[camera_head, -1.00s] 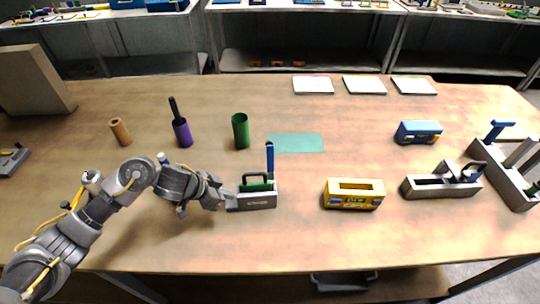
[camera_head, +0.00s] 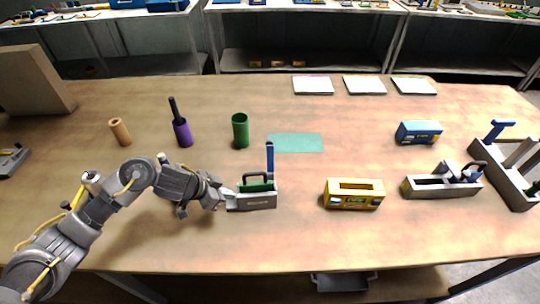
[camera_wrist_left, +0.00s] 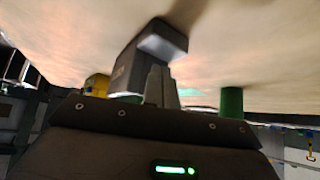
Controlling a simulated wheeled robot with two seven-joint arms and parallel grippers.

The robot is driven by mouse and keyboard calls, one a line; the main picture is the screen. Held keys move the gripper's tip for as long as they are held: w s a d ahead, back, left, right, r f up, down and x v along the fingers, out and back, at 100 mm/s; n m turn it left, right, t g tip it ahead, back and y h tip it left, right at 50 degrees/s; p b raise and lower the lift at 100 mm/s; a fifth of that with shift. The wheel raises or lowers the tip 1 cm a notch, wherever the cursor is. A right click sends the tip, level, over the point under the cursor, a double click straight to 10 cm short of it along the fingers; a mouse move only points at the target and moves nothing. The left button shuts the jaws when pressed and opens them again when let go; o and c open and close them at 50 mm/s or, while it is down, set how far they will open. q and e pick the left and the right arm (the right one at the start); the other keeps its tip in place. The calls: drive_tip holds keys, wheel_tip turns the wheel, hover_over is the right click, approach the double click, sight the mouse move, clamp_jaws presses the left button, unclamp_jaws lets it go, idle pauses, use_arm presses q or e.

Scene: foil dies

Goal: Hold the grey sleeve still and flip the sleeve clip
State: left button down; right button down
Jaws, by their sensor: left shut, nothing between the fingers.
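The grey sleeve (camera_head: 255,203) stands on the table in front of me, with a green piece (camera_head: 257,186) and a dark handle in its top. A blue upright lever (camera_head: 270,160), which may be the sleeve clip, rises at its right end. My left gripper (camera_head: 228,201) is shut and empty at the sleeve's left end, at or very near it; contact is unclear. In the left wrist view the shut fingers (camera_wrist_left: 160,85) overlap a grey block (camera_wrist_left: 135,65), apparently the sleeve. The lever cannot be made out there. My right gripper is not in view.
A yellow box (camera_head: 354,202) and a grey holder (camera_head: 442,190) stand to the right, a blue box (camera_head: 418,126) behind them. A green cup (camera_head: 240,131), purple cup (camera_head: 183,133) and teal mat (camera_head: 296,143) lie behind the sleeve. The table's front strip is clear.

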use_arm(q)
drive_tip(key=shift+f+b, duration=0.5)
drive_tip(key=shift+f, duration=0.25)
drive_tip(key=shift+f, duration=0.1)
idle(1.3)
drive_tip(key=shift+s, duration=0.1)
idle(0.9)
